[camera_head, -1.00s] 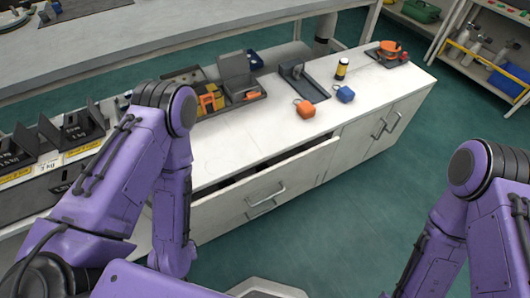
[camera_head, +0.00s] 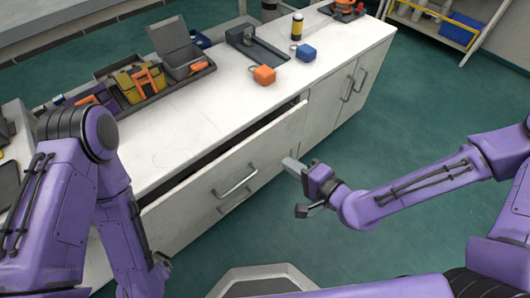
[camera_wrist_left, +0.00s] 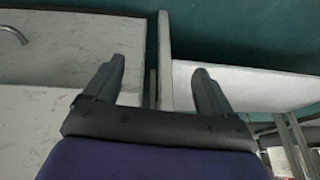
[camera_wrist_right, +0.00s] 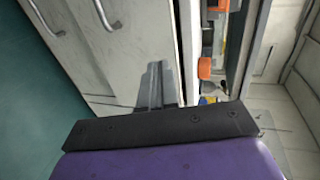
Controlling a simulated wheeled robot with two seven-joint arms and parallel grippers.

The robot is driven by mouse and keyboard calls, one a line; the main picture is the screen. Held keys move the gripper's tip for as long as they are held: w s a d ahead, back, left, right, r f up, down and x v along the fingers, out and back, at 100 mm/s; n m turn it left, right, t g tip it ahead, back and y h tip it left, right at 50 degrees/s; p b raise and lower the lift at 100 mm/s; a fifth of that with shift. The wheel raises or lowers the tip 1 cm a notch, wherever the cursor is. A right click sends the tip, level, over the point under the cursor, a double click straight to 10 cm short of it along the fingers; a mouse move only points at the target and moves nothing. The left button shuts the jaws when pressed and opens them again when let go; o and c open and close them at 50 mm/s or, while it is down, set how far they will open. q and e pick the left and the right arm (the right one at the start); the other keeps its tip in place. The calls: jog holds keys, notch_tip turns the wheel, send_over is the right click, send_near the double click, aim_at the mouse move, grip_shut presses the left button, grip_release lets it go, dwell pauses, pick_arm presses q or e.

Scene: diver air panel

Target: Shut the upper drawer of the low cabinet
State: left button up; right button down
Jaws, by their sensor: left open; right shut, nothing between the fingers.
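The low cabinet (camera_head: 335,95) is white, with a pale worktop. Its upper drawer (camera_head: 200,190) stands partly open, with a dark gap behind its front. A bar handle (camera_head: 236,181) is on that front. My right gripper (camera_head: 289,164) is shut and empty, just off the cabinet front near the drawer's right end; contact cannot be told. In the right wrist view its fingers (camera_wrist_right: 154,85) are together by a pale panel. My left gripper (camera_wrist_left: 157,88) is open in the left wrist view, with a pale panel edge beyond its fingers. In the head view it is mostly hidden by my left arm.
On the worktop are an orange block (camera_head: 264,75), a blue block (camera_head: 306,52), a yellow-black cylinder (camera_head: 297,26) and a grey open box (camera_head: 180,50). Cabinet doors (camera_head: 345,88) are right of the drawers. Green floor (camera_head: 420,110) is clear to the right. Shelves stand at the back right.

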aim_at(257, 141)
jog(key=b+x, duration=0.1)
jog(key=x, duration=0.2)
jog(key=b+x, duration=0.2)
jog(key=x, duration=0.2)
jog(key=b+x, duration=0.1)
jog(key=x, duration=0.3)
jog(key=shift+r, duration=0.4)
pick_arm(q)
notch_tip(257, 141, down, 6)
pick_arm(e)
jog(key=shift+w, duration=0.1)
pick_arm(q)
jog(key=shift+f, duration=0.1)
